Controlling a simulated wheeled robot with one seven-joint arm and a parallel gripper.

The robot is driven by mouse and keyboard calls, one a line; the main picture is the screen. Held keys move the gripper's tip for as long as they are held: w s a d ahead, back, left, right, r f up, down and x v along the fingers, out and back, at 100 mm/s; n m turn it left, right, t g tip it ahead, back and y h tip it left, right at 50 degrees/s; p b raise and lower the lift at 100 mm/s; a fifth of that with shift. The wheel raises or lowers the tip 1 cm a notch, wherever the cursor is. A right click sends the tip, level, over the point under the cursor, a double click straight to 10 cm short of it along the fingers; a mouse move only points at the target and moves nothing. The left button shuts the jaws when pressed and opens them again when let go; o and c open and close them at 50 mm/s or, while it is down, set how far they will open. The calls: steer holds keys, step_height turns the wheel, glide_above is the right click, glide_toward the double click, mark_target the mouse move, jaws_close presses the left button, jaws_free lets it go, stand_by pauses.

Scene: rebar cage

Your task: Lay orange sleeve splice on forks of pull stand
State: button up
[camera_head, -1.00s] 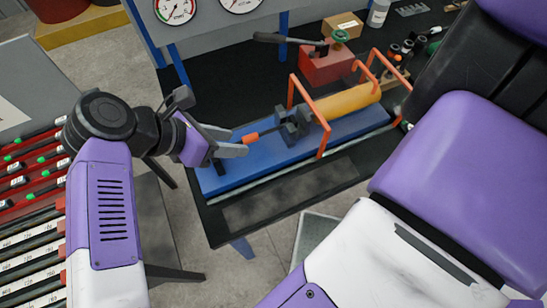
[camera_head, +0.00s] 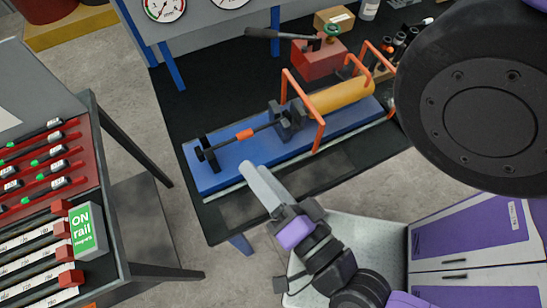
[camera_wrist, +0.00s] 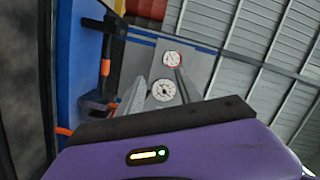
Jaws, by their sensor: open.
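The orange sleeve splice (camera_head: 245,134) is a dark bar with an orange sleeve at its middle. It lies lengthwise over the blue base of the pull stand (camera_head: 222,177), spanning from the black left fork (camera_head: 204,154) to the dark fork block (camera_head: 291,124). The bar appears to rest in both; exact seating is too small to tell. The orange sleeve also shows in the wrist view (camera_wrist: 105,67). My gripper (camera_head: 252,168) is open and empty, in front of the stand and apart from the splice. Its two grey fingers show in the wrist view (camera_wrist: 160,82).
A yellow cylinder (camera_head: 340,96) under orange guard frames (camera_head: 318,136) fills the stand's right part. A rack (camera_head: 100,140) with several bars and a green sign (camera_head: 86,232) is at left.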

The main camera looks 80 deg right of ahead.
steer(key=f+n+y, duration=0.1)
steer(key=n+y, duration=0.3)
steer(key=n, duration=0.3)
steer(key=s+a+f+n+t+y, duration=0.1)
steer(key=n+y, duration=0.2)
steer(key=n, duration=0.4)
steer(key=s+f+n+y, duration=0.1)
steer(key=n+y, duration=0.3)
steer(key=n, duration=0.3)
steer(key=shift+s+a+f+t+y, duration=0.2)
steer(key=shift+s+f+t+y, duration=0.05)
steer(key=shift+f+t+y, duration=0.1)
step_height(320, 180, down, 6)
steer(key=b, duration=0.5)
steer(key=shift+r+b, duration=0.2)
steer(key=shift+b, duration=0.15)
steer(key=shift+o, duration=0.2)
